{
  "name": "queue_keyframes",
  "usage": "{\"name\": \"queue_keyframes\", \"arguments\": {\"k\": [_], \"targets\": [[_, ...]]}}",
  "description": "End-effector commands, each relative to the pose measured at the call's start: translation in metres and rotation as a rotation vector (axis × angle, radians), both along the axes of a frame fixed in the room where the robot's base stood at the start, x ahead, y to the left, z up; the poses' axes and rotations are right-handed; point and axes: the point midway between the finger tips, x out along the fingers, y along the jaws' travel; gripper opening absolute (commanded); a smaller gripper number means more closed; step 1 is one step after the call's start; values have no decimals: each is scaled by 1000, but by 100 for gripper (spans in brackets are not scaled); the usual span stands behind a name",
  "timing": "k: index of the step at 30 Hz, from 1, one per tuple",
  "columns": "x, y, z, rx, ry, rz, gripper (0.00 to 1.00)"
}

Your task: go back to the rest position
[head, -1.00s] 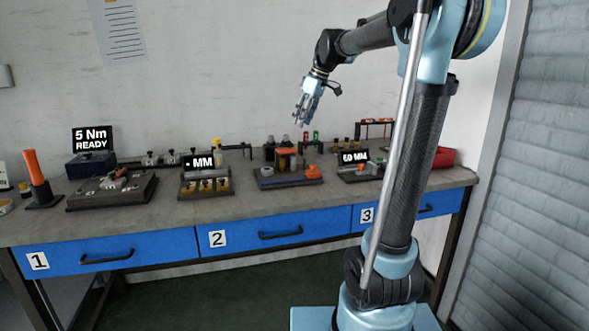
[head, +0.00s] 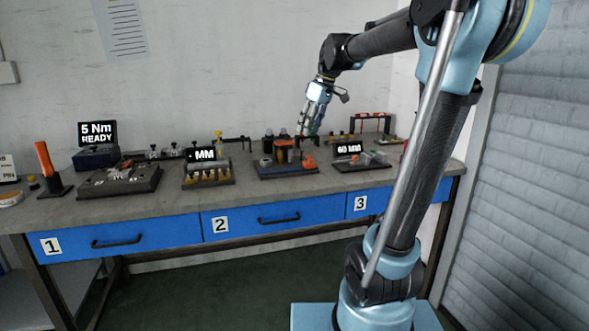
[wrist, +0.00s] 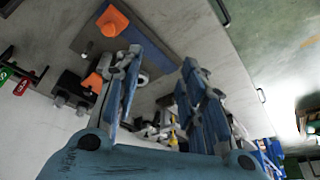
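My gripper (head: 309,130) hangs in the air in front of the back wall, fingers pointing down, over the rear of the bench around the third fixture. In the wrist view its two blue fingers (wrist: 160,64) stand apart with nothing between them. My arm reaches up from its base at the right, bends over at the top and extends left toward the bench. No object is held.
The workbench (head: 120,208) carries a fixture with an orange block (head: 285,172), a connector fixture (head: 208,177), a "60 MM" display (head: 348,149) and a "5 Nm READY" display (head: 97,133). Blue drawers (head: 125,236) run along its front. A grey shutter (head: 530,200) stands at right. Floor ahead is clear.

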Motion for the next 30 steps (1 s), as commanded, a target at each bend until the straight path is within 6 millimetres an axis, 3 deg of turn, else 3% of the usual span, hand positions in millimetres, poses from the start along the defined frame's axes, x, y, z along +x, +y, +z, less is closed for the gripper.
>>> {"name": "queue_keyframes", "arguments": {"k": [5,11,24,30], "targets": [[-36,-22,-24,-14,23,-99,37],[-91,-53,-68,-37,56,-266,37],[-211,-110,-186,-80,110,-647,37],[-256,-129,-240,-96,123,-801,37]]}}
